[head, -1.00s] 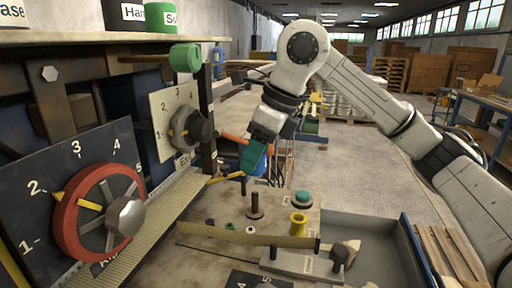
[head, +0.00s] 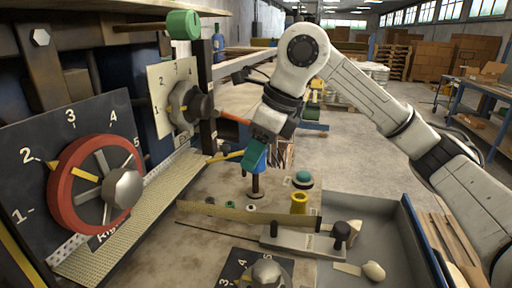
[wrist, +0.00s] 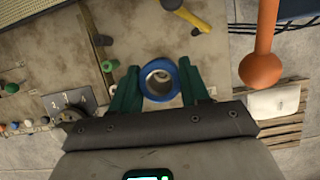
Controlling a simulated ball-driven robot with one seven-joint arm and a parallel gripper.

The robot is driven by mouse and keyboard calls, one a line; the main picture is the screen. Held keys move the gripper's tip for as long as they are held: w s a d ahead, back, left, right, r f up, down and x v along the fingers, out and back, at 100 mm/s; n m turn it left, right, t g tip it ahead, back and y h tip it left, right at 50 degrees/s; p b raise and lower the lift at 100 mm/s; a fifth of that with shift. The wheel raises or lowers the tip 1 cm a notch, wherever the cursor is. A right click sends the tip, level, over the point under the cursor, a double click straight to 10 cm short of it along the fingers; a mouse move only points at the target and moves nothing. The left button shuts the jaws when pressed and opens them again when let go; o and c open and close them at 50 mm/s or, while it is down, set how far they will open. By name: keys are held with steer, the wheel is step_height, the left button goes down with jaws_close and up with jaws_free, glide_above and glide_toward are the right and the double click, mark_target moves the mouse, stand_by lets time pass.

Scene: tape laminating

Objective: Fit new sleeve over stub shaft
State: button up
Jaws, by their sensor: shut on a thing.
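My gripper (head: 258,152) has green fingers and is shut on a blue sleeve (head: 261,163). In the wrist view the sleeve (wrist: 146,80) is a ring between the fingers (wrist: 160,85), its open bore facing the camera. A dark upright post with a flanged foot (head: 255,186), probably the stub shaft, stands on the bench directly below the sleeve in the head view. Its top meets the sleeve's lower edge in the picture. I cannot tell whether the sleeve is around its tip or just above it.
A yellow spool (head: 299,203) and a teal-topped button (head: 303,179) stand to the right of the post. A long flat bar (head: 240,215) lies in front. A grey tray (head: 375,215) is at the right. The red handwheel (head: 64,195) and panel are at the left.

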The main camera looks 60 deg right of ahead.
mark_target(257, 170)
steer(key=shift+f+b, duration=0.35)
steer(key=shift+f, duration=0.5)
steer(key=shift+f+b, duration=1.4)
steer(key=shift+b, duration=0.3)
steer(key=o, duration=1.1)
steer(key=shift+o, duration=0.2)
steer(key=shift+r, duration=0.15)
steer(key=v, duration=1)
steer(key=shift+s+r, duration=0.15)
steer(key=shift+r, duration=0.05)
steer(key=shift+d, duration=0.1)
